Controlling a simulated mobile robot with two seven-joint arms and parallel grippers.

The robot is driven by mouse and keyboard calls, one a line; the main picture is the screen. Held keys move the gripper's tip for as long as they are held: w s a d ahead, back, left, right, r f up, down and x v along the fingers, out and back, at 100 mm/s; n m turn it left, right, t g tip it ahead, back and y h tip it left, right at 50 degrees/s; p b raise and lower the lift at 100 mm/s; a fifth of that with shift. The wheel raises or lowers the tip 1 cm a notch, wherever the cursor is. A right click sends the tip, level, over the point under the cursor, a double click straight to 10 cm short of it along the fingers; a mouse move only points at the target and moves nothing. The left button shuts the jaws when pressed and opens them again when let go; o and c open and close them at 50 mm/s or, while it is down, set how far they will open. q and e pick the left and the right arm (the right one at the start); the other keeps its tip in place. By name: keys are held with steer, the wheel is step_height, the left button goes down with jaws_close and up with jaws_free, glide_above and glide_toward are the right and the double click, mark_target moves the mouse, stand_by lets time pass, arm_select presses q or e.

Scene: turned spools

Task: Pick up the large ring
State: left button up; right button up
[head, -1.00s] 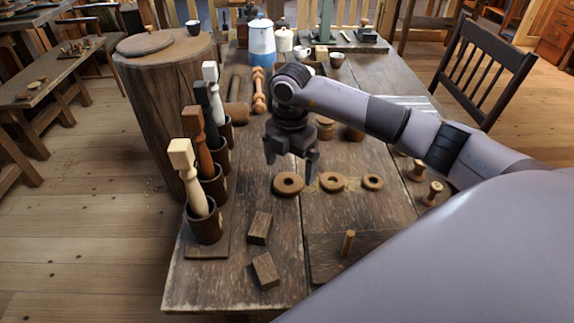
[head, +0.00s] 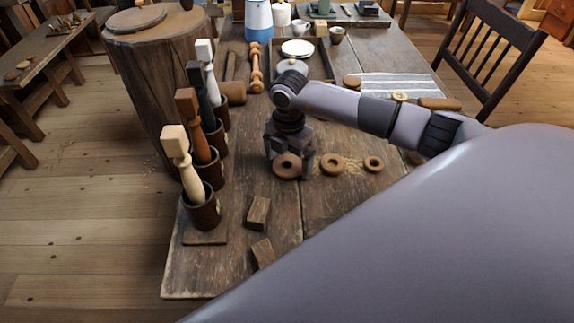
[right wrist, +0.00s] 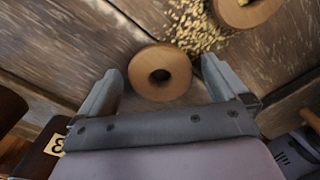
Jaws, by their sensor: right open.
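The large ring (head: 287,166) is a brown wooden ring with a round hole, lying flat on the table at the left end of a row of rings. A medium ring (head: 333,164) and a small ring (head: 373,164) lie to its right. My right gripper (head: 290,170) is above the large ring, pointing down. In the right wrist view the large ring (right wrist: 160,72) shows between and just beyond the open fingertips (right wrist: 163,72); I see no contact. Part of the medium ring (right wrist: 245,8) shows at the top. My left gripper is not in view.
Several cups holding turned spindles (head: 190,172) stand along the table's left edge. Two dark wooden blocks (head: 258,213) lie in front of the rings. Wood shavings (head: 350,166) lie around the medium ring. A tray with a white plate (head: 297,48) is farther back.

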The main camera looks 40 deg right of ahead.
steer(key=c, duration=1.1)
steer(key=shift+o, duration=0.2)
steer(key=shift+r, duration=0.2)
step_height(320, 180, up, 20)
steer(key=shift+f, duration=0.15)
